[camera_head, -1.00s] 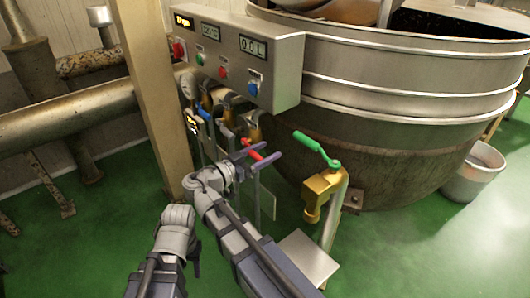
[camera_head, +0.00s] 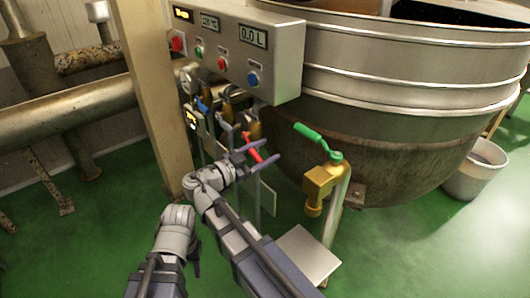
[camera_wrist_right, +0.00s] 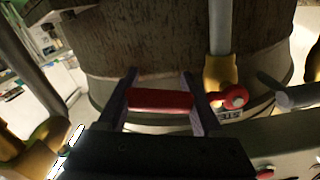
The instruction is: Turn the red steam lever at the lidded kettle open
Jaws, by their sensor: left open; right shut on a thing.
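The red steam lever (camera_head: 252,146) is on the pipework below the control panel, in front of the large steel kettle (camera_head: 400,125). My right gripper (camera_head: 255,160) is shut on this lever. In the right wrist view the red lever (camera_wrist_right: 160,100) lies crosswise between the two purple fingers of my right gripper (camera_wrist_right: 163,98). My left gripper (camera_head: 195,262) is low at the left, apart from the lever. It is mostly hidden by its own arm, and no object shows in it.
A control panel (camera_head: 290,60) with displays and coloured buttons hangs above the lever. A beige post (camera_head: 150,100) stands left of the lever. A brass valve with a green handle (camera_head: 318,142) is to the right. A grey bucket (camera_head: 475,175) stands on the open green floor.

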